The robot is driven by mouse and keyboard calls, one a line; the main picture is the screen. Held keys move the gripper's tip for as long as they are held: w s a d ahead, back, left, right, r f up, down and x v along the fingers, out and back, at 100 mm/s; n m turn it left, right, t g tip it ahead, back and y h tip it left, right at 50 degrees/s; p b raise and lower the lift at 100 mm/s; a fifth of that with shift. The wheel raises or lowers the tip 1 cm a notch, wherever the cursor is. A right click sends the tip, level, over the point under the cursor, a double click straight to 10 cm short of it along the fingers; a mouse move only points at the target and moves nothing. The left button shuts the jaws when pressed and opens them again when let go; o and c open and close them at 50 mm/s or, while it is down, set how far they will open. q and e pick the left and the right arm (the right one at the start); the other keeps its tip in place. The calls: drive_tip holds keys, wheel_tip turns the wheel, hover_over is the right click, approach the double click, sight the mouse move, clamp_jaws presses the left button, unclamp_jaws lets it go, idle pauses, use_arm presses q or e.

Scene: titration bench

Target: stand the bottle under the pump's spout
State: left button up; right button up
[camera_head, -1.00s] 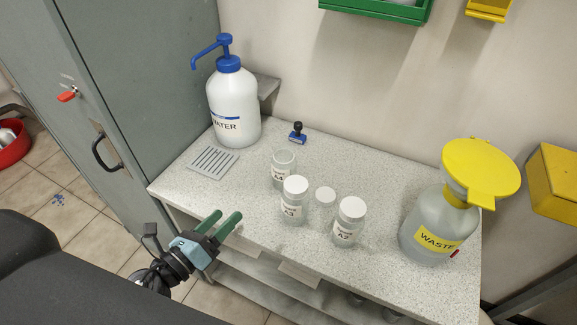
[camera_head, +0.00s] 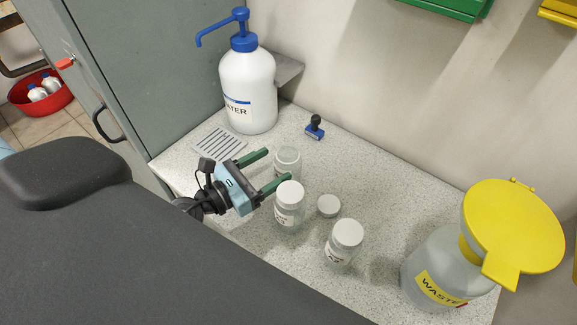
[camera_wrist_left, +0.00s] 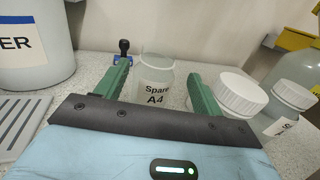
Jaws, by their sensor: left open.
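My right gripper is not in view.
Two white-capped bottles (camera_head: 290,195) (camera_head: 345,240) stand right of the open one, with a loose white cap (camera_head: 328,206) near them. A waste container (camera_head: 435,268) with a yellow funnel stands at right. A grey cabinet (camera_head: 150,60) borders the bench's left.

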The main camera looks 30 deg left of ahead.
sight(295, 150)
use_arm(q)
drive_tip(key=shift+x, duration=1.05)
drive_tip(key=shift+w+r, duration=0.1)
drive_tip(key=shift+w+d+r+p, duration=0.1)
drive_tip(key=shift+w+d+p, duration=0.05)
drive_tip(key=shift+w+p, duration=0.25)
drive_tip(key=x, duration=0.3)
drive_tip(key=shift+w+r+p, duration=0.1)
drive_tip(key=shift+w+p, duration=0.2)
drive_tip(key=shift+p, duration=0.1)
drive_tip(key=shift+w+d, duration=0.1)
drive_tip(key=shift+w, duration=0.25)
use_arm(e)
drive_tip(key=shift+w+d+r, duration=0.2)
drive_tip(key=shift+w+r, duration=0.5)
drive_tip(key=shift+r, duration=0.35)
use_arm(q)
drive_tip(key=shift+c, duration=0.9)
drive_tip(key=c, duration=1.2)
